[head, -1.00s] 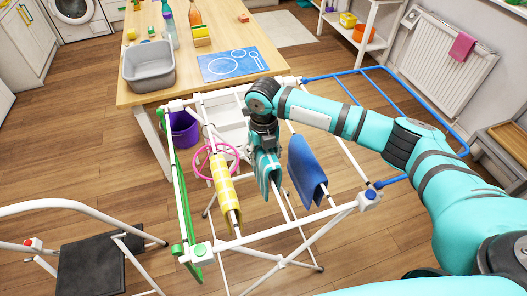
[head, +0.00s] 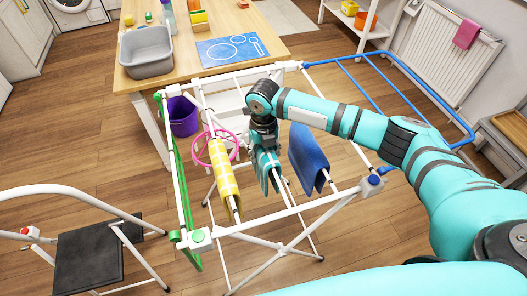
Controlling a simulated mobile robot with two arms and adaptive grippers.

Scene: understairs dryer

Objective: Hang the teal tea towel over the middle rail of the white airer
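The white airer (head: 281,243) stands in the middle of the head view, with a yellow patterned towel (head: 223,176) on one rail and a blue towel (head: 308,160) on another. The teal tea towel (head: 267,171), with pale stripes, hangs down between these two, at the middle rail (head: 284,194). My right gripper (head: 264,144) points down directly above the teal towel, at its upper part. The wrist and towel hide the fingertips, so I cannot tell whether they grip the cloth. My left gripper is out of view.
A wooden table (head: 180,78) with a grey basin (head: 146,52) stands behind the airer. A purple bucket (head: 184,118) and pink hoop (head: 203,148) are beyond its rails. A step stool (head: 88,258) stands at left. The airer's blue wing (head: 436,97) extends right.

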